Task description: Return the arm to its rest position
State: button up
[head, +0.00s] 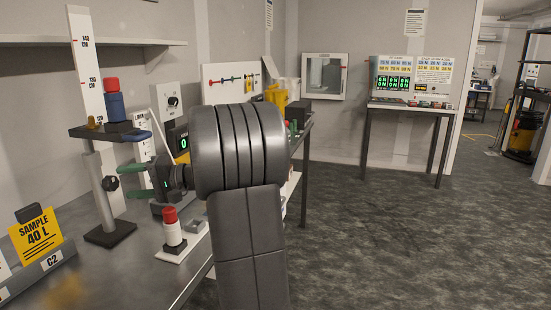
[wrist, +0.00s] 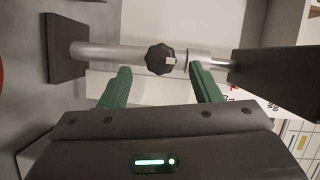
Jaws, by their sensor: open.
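My arm fills the middle of the head view and reaches left over the bench. My gripper (head: 126,180) has green fingers and is open, with nothing between them. It points at the lifting stand (head: 97,186), close to its black knob (head: 109,183). In the wrist view my gripper (wrist: 160,70) is spread, and the stand's post (wrist: 110,54) lies sideways across the picture just beyond the fingertips. The knob (wrist: 161,59) shows between the tips. I cannot tell whether a finger touches the stand.
The stand's platform (head: 105,132) bears a blue container with a red cap (head: 115,106). A red-and-white button post (head: 171,227) stands on the bench (head: 150,270) below the gripper. A yellow sample sign (head: 37,233) is at left. The floor (head: 385,240) at right is clear.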

aim_at(114, 182)
jog(key=a, duration=0.5)
jog(key=shift+s+a+f, duration=0.1)
jog(key=shift+s+f, duration=0.05)
jog(key=shift+s, duration=0.15)
jog(key=w+d, duration=0.2)
jog(key=d, duration=1.2)
jog(key=a, duration=0.4)
jog(key=s+a, duration=0.1)
jog(key=a, duration=0.4)
jog(key=s+a, duration=0.1)
jog(key=a, duration=0.4)
jog(key=shift+s+a, duration=0.1)
jog(key=shift+a, duration=0.1)
jog(key=shift+d+n+h+p, duration=0.25)
jog(key=shift+n+h, duration=0.25)
jog(key=shift+n, duration=0.6)
jog(key=n+t+p, duration=0.1)
jog(key=n, duration=0.1)
jog(key=n+t+h, duration=0.1)
jog(key=n, duration=0.1)
jog(key=shift+h+p, duration=0.3)
jog(key=shift+p, duration=0.05)
jog(key=v, duration=1.3)
jog(key=shift+b, duration=0.4)
jog(key=shift+d, duration=0.2)
